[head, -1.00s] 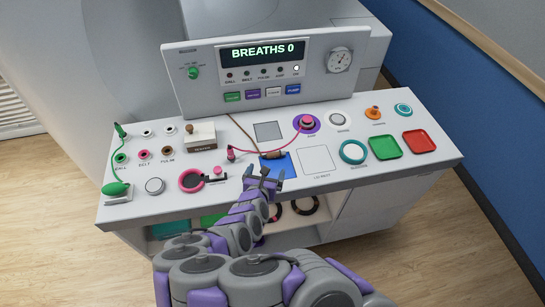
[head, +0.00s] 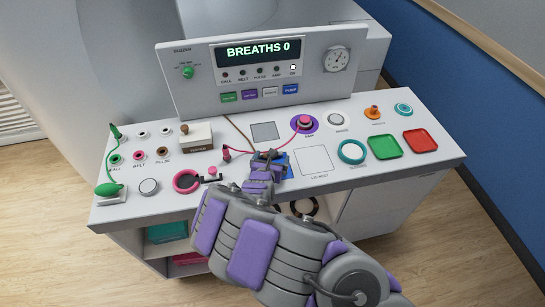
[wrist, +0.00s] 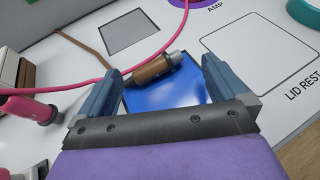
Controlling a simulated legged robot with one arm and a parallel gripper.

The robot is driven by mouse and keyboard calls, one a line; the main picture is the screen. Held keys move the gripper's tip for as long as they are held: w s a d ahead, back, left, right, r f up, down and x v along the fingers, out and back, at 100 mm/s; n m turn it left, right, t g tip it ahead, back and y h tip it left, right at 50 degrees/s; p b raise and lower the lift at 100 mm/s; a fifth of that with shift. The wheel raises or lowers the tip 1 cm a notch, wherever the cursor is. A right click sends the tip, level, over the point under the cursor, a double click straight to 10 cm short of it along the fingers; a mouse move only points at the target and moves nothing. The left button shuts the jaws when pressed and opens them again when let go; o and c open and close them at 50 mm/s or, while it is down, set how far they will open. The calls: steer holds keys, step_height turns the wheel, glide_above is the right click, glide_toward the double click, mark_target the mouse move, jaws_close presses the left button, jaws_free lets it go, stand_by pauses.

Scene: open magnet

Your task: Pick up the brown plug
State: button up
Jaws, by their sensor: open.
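The brown plug (wrist: 153,69) lies on its side on a blue pad (wrist: 168,96) in the wrist view, with its grey tip toward the upper right. Its brown cord (wrist: 84,45) runs off to the upper left. My gripper (wrist: 165,80) is open, with one finger on each side of the plug, and its fingertips reach about level with it. I cannot tell whether they touch it. In the head view my gripper (head: 266,160) is over the blue pad (head: 290,171) and mostly hides the plug.
A pink cord (wrist: 85,86) crosses beside the left finger, leading to a pink plug (wrist: 30,107). The pink cord reaches the AMP knob (head: 304,122). The white lid-rest square (head: 314,159) right of the pad is clear. A display panel (head: 262,75) stands behind.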

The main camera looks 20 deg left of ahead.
steer(key=x, duration=0.1)
steer(key=b+x, duration=0.1)
steer(key=x, duration=0.1)
steer(key=shift+s+a+f, duration=0.1)
steer(key=shift+a+f, duration=0.05)
steer(key=shift+a, duration=0.1)
steer(key=shift+w+a+f, duration=0.2)
steer(key=shift+w+a, duration=0.1)
steer(key=shift+a, duration=0.15)
steer(key=shift+d+r, duration=0.15)
steer(key=shift+d, duration=0.2)
steer(key=shift+c, duration=0.4)
steer(key=shift+d, duration=0.2)
steer(key=c, duration=0.3)
steer(key=shift+s+a, duration=0.1)
steer(key=shift+a, duration=0.25)
steer(key=c, duration=0.6)
steer(key=shift+d, duration=0.1)
steer(key=c, duration=0.4)
